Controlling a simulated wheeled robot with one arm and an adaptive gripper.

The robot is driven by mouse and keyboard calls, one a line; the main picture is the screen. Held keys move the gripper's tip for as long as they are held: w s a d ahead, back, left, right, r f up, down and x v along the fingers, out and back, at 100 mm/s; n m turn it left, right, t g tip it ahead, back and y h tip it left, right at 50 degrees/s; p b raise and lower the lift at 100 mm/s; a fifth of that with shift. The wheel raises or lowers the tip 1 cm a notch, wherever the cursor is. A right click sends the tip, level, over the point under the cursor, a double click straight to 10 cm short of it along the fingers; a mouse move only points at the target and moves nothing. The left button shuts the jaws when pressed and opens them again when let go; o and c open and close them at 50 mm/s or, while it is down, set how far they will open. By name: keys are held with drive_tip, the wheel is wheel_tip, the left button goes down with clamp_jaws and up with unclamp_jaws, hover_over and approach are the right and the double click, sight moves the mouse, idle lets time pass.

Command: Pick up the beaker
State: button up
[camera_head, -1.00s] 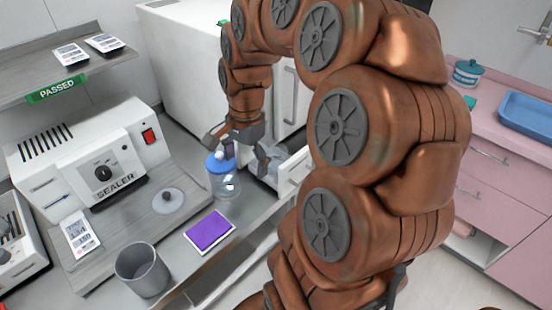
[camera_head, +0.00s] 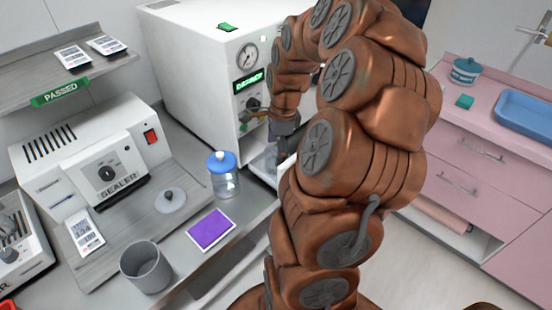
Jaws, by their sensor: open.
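A grey, open-topped cylinder (camera_head: 146,268), the thing that looks most like a beaker, stands upright at the front left of the counter. A clear jar with a blue lid (camera_head: 223,176) stands upright near the middle of the counter. My gripper (camera_head: 277,152) is to the right of the jar and apart from it, in front of the white machine. The gripper is open; its fingertips are small and partly hidden, and a pale, see-through shape beside them is hard to make out. The grey cylinder is well away from the gripper, toward the lower left.
A purple pad (camera_head: 210,230) lies between the cylinder and jar. A round knobbed lid (camera_head: 172,199) lies by the sealer (camera_head: 108,170). The white machine (camera_head: 195,75) with a gauge stands behind. Pink drawers (camera_head: 480,165) are at right. The arm hides part of the counter edge.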

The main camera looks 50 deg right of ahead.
drive_tip(key=shift+w+a+f+p, duration=0.15)
drive_tip(key=shift+f+p, duration=0.2)
drive_tip(key=shift+f, duration=0.6)
drive_tip(key=shift+s+a+f+p, duration=0.1)
drive_tip(key=shift+f+p, duration=0.25)
drive_tip(key=shift+f, duration=0.6)
drive_tip(key=shift+c, duration=0.3)
drive_tip(key=c, duration=1.2)
drive_tip(key=shift+r, duration=0.1)
